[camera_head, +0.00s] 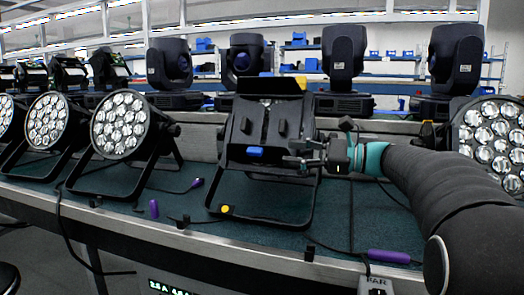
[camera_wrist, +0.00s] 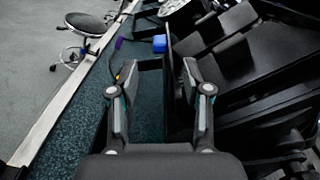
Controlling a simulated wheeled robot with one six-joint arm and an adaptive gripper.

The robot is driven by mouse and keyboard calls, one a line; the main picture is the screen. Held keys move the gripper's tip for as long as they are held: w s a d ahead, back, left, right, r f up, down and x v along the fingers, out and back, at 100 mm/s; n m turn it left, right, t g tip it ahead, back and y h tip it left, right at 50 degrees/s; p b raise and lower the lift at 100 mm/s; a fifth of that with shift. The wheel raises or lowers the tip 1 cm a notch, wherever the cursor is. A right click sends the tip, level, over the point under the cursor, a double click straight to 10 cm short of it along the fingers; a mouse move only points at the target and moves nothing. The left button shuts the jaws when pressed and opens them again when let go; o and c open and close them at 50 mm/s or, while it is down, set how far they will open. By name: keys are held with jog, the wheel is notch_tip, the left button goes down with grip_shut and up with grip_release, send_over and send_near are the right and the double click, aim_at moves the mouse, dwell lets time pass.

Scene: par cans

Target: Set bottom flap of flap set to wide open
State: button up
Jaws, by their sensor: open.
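The flap set (camera_head: 265,118) is on the front of the middle par can, which tilts back in its floor yoke. A blue tab (camera_head: 254,152) sits low on the front, where the bottom flap is; the dark flap itself is hard to make out. My gripper (camera_head: 293,160) is just right of the blue tab, apart from it. In the wrist view the open, empty fingers (camera_wrist: 159,72) point towards the blue tab (camera_wrist: 159,43), which lies beyond the tips.
Par cans with round lamp faces stand left (camera_head: 118,125) and right (camera_head: 492,135). Moving heads (camera_head: 344,60) line the shelf behind. Purple-handled tools (camera_head: 388,256) and cables lie on the green bench mat (camera_head: 335,215). A stool (camera_wrist: 85,25) stands on the floor.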

aim_at(262, 150)
jog(key=x, duration=0.8)
jog(key=shift+a, duration=0.15)
jog(key=shift+c, duration=0.2)
